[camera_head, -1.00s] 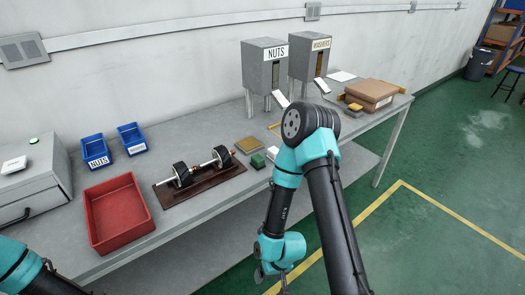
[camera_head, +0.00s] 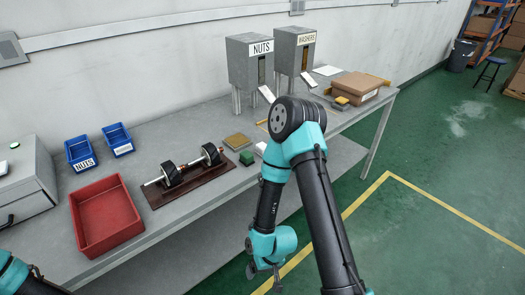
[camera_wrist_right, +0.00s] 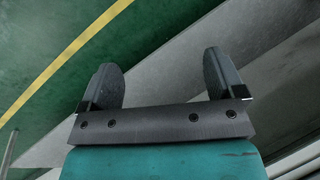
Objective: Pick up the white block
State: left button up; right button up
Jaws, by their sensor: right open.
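The white block (camera_head: 261,148) lies on the table near its front edge, beside a green block (camera_head: 246,158). My right arm partly covers it in the head view. My right gripper (camera_head: 265,282) hangs low in front of the table edge, over the green floor, apart from the block. In the right wrist view my right gripper (camera_wrist_right: 161,90) is open, its two fingers wide apart with nothing between them. The white block does not show there. My left arm enters at the bottom left of the head view, but its gripper is out of the picture.
Nuts (camera_head: 250,62) and washers (camera_head: 295,50) dispensers and a cardboard box (camera_head: 355,86) stand farther back.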

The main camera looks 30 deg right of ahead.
jog(key=w+r+n+t, duration=0.1)
jog(key=w+r, duration=0.7)
jog(key=w+r+n+t, duration=0.2)
jog(key=w+r, duration=0.6)
jog(key=w+a+r+n+t, duration=0.1)
jog(key=w+r+n, duration=0.1)
jog(key=w+r, duration=0.6)
jog(key=shift+t, duration=0.4)
jog(key=w+d+n, duration=0.1)
jog(key=w+d+r+n, duration=0.1)
jog(key=w+n, duration=0.1)
jog(key=w+d+r+n+g, duration=0.1)
jog(key=w+n, duration=0.1)
jog(key=shift+w+d+r, duration=0.2)
jog(key=shift+w+r, duration=0.05)
jog(key=w+d+r+n+g+h, duration=0.2)
jog(key=d+r+n, duration=0.4)
jog(key=d, duration=0.3)
jog(key=w+d+r+n+g+h, duration=0.1)
jog(key=w+d+r+n, duration=0.3)
jog(key=d, duration=0.6)
notch_tip(320, 180, up, 2)
jog(key=shift+r+n+g+h, duration=0.1)
jog(key=shift+n+g+h, duration=0.3)
jog(key=shift+n+g, duration=0.45)
